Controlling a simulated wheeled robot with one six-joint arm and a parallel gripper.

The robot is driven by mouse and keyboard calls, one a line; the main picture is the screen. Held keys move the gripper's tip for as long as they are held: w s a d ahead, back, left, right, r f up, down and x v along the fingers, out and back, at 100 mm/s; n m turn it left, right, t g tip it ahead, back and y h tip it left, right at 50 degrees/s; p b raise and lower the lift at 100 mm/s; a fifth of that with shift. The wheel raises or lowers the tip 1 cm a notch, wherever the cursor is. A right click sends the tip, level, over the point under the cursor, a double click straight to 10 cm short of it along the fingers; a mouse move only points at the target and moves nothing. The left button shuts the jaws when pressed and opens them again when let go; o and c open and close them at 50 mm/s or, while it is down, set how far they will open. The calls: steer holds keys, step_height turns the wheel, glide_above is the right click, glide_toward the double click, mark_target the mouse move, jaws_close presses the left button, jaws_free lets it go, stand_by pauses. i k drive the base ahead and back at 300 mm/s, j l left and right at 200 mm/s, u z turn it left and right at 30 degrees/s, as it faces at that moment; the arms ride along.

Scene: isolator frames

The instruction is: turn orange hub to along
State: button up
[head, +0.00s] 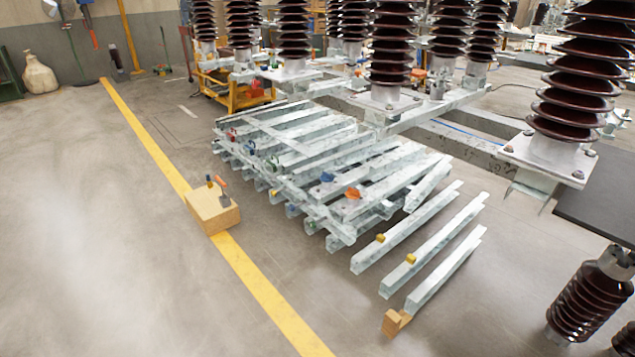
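The orange hub (352,193) is a small orange piece on the near right part of a stack of galvanized steel beams (310,140). It sits on top of a beam near its end. It is too small to tell clearly which way it is turned. A blue hub (327,177) sits on a beam just behind and left of it. My gripper is not in view.
Loose beams (436,240) with small yellow pieces (380,238) lie in front of the stack. Brown ribbed insulators (390,50) stand behind and right. A wooden box (211,208) with tools sits on the yellow floor line (262,288). Floor at left is clear.

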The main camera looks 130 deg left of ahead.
mark_target(351, 193)
steer(key=u, duration=3.85)
steer(key=i+j+z, duration=0.1)
steer(key=z, duration=0.65)
steer(key=i+j+z, duration=0.15)
steer(key=j+z, duration=0.3)
steer(key=j, duration=0.4)
steer(key=j+z, duration=0.4)
steer(key=j, duration=0.5)
steer(key=j+z, duration=0.1)
steer(key=j, duration=0.75)
steer(key=j+z, duration=0.1)
steer(key=j, duration=0.75)
steer(key=k+j+z, duration=0.1)
steer(key=j, duration=1.5)
steer(key=i+j, duration=0.1)
steer(key=j, duration=0.6)
